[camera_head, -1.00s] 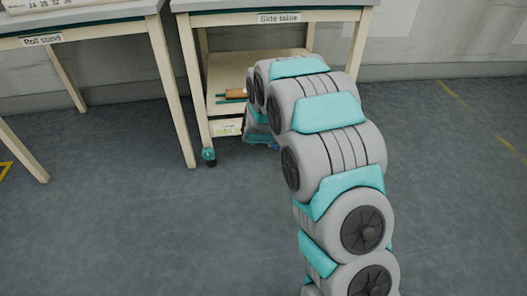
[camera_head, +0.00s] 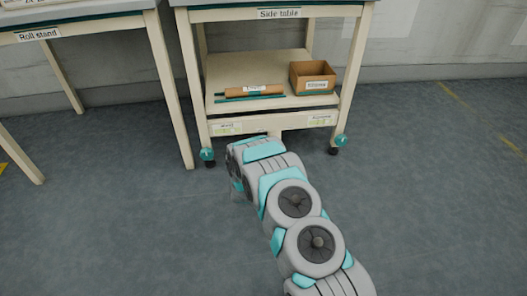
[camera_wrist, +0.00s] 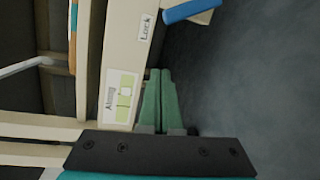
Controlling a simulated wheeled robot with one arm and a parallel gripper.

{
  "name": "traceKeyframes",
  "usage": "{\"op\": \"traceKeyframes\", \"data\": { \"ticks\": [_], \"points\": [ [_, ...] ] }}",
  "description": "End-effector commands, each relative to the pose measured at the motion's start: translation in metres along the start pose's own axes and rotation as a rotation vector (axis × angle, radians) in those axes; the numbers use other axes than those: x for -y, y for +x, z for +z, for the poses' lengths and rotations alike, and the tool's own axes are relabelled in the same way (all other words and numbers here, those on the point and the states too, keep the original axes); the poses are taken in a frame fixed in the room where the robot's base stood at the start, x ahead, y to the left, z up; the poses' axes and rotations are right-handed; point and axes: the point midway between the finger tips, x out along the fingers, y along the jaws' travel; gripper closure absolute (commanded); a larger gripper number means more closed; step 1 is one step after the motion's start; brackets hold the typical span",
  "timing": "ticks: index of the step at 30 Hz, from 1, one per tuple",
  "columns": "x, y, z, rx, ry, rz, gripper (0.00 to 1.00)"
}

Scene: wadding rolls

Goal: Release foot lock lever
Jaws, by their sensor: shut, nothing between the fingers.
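The side table (camera_head: 278,27) has a bottom rail with a "Lock" label (camera_wrist: 145,26). A blue lever (camera_wrist: 188,10) shows at the top of the wrist view, beside a beige block, just past that label. It is partly cut off by the frame, and my arm covers that spot in the head view. My gripper (camera_wrist: 159,72) shows two green fingers side by side, shut and empty. They are beside the rail near the "Along" label, apart from the lever. In the head view my gripper is hidden behind my arm.
Teal casters stand under the table's left leg (camera_head: 207,155) and right leg (camera_head: 341,142). The lower shelf (camera_head: 240,67) bears a brown roll (camera_head: 254,90) and a cardboard box (camera_head: 312,76). The roll stand (camera_head: 90,24) is at the left. The floor in front is clear.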

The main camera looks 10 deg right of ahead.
Motion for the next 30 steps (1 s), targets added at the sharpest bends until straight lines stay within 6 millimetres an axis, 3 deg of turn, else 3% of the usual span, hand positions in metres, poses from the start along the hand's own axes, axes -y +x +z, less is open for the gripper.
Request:
{"op": "traceKeyframes", "data": {
  "ticks": [3,12,19,30],
  "points": [
    [0.029,-0.002,-0.002,0.028,-0.094,0.059,1.0],
    [0.072,-0.017,0.0,0.113,-0.314,0.207,1.0],
    [0.086,-0.026,0.001,0.148,-0.394,0.258,1.0],
    [0.085,-0.028,0.002,0.153,-0.404,0.266,1.0]
  ]
}}
